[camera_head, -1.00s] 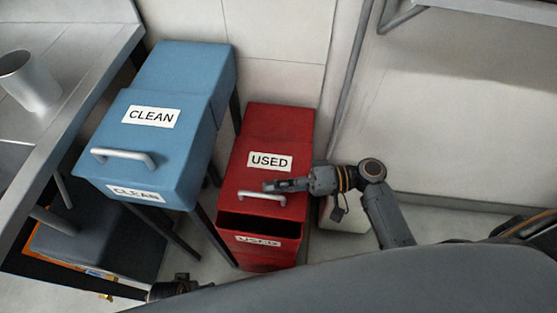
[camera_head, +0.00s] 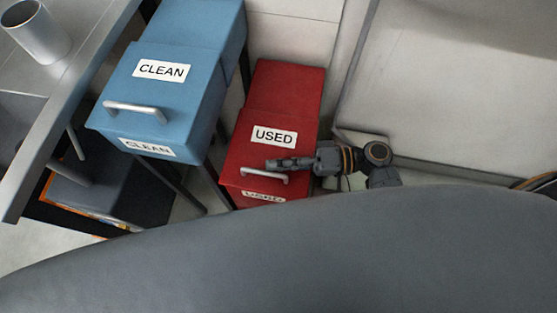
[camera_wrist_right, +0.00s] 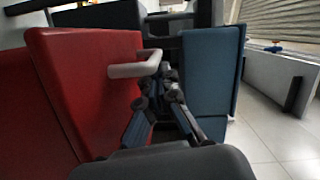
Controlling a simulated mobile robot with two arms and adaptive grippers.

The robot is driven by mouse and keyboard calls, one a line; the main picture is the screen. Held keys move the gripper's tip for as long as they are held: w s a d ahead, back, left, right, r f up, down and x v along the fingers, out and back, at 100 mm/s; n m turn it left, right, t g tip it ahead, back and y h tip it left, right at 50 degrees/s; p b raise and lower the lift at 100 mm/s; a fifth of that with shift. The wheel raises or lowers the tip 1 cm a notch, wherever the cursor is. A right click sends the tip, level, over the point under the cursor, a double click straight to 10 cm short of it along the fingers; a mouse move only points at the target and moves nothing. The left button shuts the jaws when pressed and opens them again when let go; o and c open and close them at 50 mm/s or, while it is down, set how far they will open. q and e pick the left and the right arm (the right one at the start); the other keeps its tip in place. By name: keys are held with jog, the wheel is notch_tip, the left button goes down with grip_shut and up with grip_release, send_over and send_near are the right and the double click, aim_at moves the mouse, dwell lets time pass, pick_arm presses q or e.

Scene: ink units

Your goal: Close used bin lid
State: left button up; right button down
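The red used bin (camera_head: 289,92) stands right of the blue clean bin, with a white USED label on its lid (camera_head: 243,150). The lid lies down over the front, and no dark gap shows above the lower label. Its pale bar handle (camera_head: 264,179) is near the lid's front edge. My right gripper (camera_head: 272,164) lies over the lid just above the handle, its fingers together. The wrist view shows the red lid (camera_wrist_right: 92,85) and handle (camera_wrist_right: 135,69) left of the fingers (camera_wrist_right: 166,78); contact is unclear. My left gripper is out of view.
The blue clean bin (camera_head: 200,75) stands close on the left, its lid down. A metal table (camera_head: 85,50) with a steel cup (camera_head: 36,32) is at far left. A pale wall (camera_head: 460,90) is on the right. My grey body hides the lower part of the view.

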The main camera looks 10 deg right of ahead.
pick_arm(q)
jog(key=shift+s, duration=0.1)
pick_arm(e)
jog(key=s+d, duration=0.2)
jog(key=d, duration=1)
jog(key=shift+r, duration=0.25)
jog(key=shift+a, duration=0.1)
